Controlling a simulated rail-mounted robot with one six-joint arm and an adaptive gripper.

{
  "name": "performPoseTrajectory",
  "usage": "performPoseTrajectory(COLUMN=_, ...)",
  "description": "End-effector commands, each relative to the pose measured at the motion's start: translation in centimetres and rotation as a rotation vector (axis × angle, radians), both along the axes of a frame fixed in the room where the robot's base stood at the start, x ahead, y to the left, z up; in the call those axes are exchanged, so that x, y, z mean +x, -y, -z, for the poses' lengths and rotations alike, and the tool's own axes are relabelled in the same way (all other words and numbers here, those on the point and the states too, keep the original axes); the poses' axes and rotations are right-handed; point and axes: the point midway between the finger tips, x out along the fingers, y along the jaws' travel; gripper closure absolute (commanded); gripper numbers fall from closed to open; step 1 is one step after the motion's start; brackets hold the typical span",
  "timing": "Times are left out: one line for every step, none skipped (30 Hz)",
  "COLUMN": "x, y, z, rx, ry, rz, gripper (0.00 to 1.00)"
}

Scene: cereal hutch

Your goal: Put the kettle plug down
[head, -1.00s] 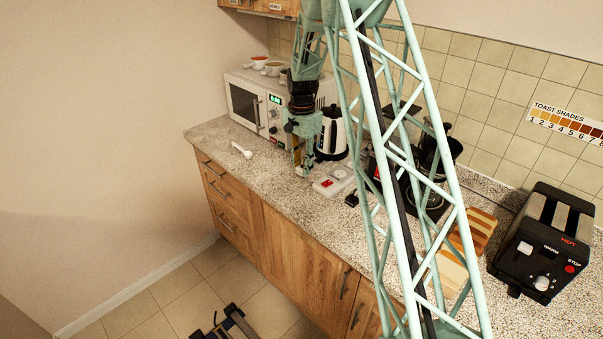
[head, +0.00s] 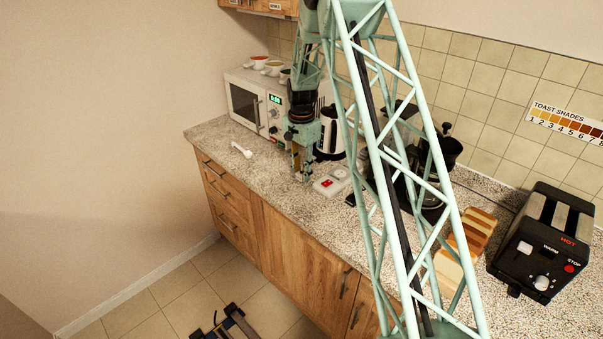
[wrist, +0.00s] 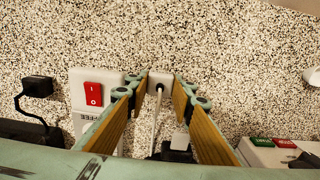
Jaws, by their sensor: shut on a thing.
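My gripper (head: 303,178) is low over the speckled counter, in front of the kettle (head: 331,135). In the wrist view, my gripper's fingertips (wrist: 161,92) are shut on a small white plug, the kettle plug (wrist: 160,77), with a pale cord trailing back between the fingers. The plug is very close to the counter; I cannot tell whether it touches. The kettle is white and black and partly hidden by my arm. A white socket block with a red switch (wrist: 93,94) lies beside the gripper, and also shows in the head view (head: 328,184).
Another white plug (head: 241,150) lies on the counter at left. The microwave (head: 247,101) stands behind it. A black plug (wrist: 38,87) lies beyond the socket block. The coffee maker (head: 436,155), bread (head: 466,245) and toaster (head: 541,242) are at right. The counter ahead of the fingertips is clear.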

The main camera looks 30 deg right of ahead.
Motion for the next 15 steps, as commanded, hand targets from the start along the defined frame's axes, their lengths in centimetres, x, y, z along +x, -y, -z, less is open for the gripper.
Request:
performPoseTrajectory(x=0.01, y=0.01, z=-0.02, rx=0.000, ry=0.000, rz=0.000, gripper=0.95)
performPoseTrajectory(x=0.01, y=0.01, z=-0.02, rx=0.000, ry=0.000, rz=0.000, gripper=0.95)
performPoseTrajectory(x=0.00, y=0.00, z=-0.03, rx=0.000, ry=0.000, rz=0.000, gripper=0.95)
performPoseTrajectory(x=0.00, y=0.00, z=-0.03, rx=0.000, ry=0.000, rz=0.000, gripper=0.95)
performPoseTrajectory(x=0.00, y=0.00, z=-0.03, rx=0.000, ry=0.000, rz=0.000, gripper=0.95)
performPoseTrajectory(x=0.00, y=0.00, z=-0.03, rx=0.000, ry=0.000, rz=0.000, gripper=0.95)
performPoseTrajectory(x=0.00, y=0.00, z=-0.01, rx=0.000, ry=0.000, rz=0.000, gripper=0.95)
performPoseTrajectory(x=0.00, y=0.00, z=0.03, rx=0.000, ry=0.000, rz=0.000, gripper=0.95)
performPoseTrajectory(x=0.00, y=0.00, z=0.11, rx=0.000, ry=0.000, rz=0.000, gripper=0.95)
performPoseTrajectory(x=0.00, y=0.00, z=0.18, rx=0.000, ry=0.000, rz=0.000, gripper=0.95)
performPoseTrajectory(x=-0.01, y=0.00, z=0.24, rx=0.000, ry=0.000, rz=0.000, gripper=0.95)
performPoseTrajectory(x=-0.01, y=0.00, z=0.32, rx=0.000, ry=0.000, rz=0.000, gripper=0.95)
performPoseTrajectory(x=-0.01, y=0.00, z=0.38, rx=0.000, ry=0.000, rz=0.000, gripper=0.95)
performPoseTrajectory(x=-0.01, y=0.00, z=0.44, rx=0.000, ry=0.000, rz=0.000, gripper=0.95)
performPoseTrajectory(x=-0.01, y=0.00, z=0.51, rx=0.000, ry=0.000, rz=0.000, gripper=0.95)
